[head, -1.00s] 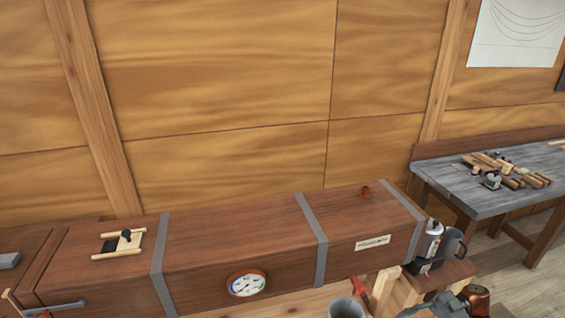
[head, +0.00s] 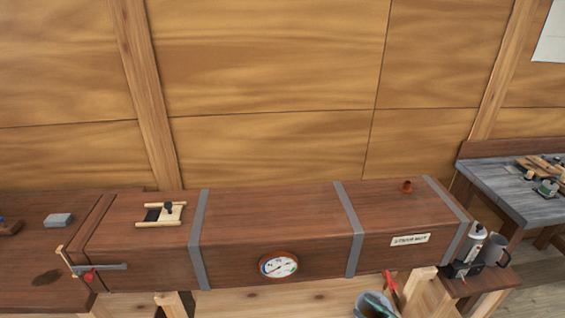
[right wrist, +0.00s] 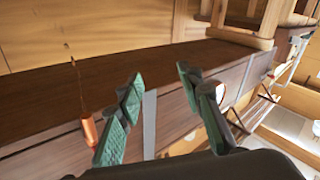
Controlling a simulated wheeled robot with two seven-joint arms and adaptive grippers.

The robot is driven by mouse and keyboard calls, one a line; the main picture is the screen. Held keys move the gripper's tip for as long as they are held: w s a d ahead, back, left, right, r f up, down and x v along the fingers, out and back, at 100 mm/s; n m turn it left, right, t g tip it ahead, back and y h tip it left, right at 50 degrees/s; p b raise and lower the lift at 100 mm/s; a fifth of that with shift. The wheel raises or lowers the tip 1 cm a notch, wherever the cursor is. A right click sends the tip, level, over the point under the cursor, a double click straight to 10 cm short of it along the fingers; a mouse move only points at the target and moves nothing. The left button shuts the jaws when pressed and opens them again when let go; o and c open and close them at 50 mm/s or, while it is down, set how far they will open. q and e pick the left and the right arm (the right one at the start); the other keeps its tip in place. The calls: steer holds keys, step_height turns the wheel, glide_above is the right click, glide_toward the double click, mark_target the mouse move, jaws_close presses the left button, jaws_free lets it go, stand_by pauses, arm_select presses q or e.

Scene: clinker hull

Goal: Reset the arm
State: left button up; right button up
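My right gripper (right wrist: 160,100) is open and empty in the right wrist view, its two green-padded fingers well apart. The long brown wooden box (right wrist: 60,90) with a grey band lies beyond the fingers. In the head view only a small grey-green part, perhaps of the right gripper, shows at the bottom edge over a grey bucket; its fingertips cannot be made out there. My left gripper is in neither current view.
A clamp (head: 95,267) is at left. A grey workbench (head: 510,190) holds tools.

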steer(key=s+d+f+m+g+h, duration=0.2)
steer(key=s+d+f+m+h, duration=0.4)
steer(key=s+f+m+h, duration=0.6)
steer(key=s+g+h, duration=0.2)
steer(key=s+g, duration=0.6)
steer(key=s, duration=1.4)
steer(key=s+f+g, duration=0.1)
steer(key=s+f, duration=0.1)
steer(key=f, duration=1.3)
steer(key=s+f, duration=0.2)
steer(key=f, duration=1.3)
steer(key=s+f+n+g+y, duration=0.1)
steer(key=s+f, duration=1.5)
steer(key=s, duration=0.3)
steer(key=shift+s+a+g, duration=0.25)
steer(key=shift+s+g, duration=0.15)
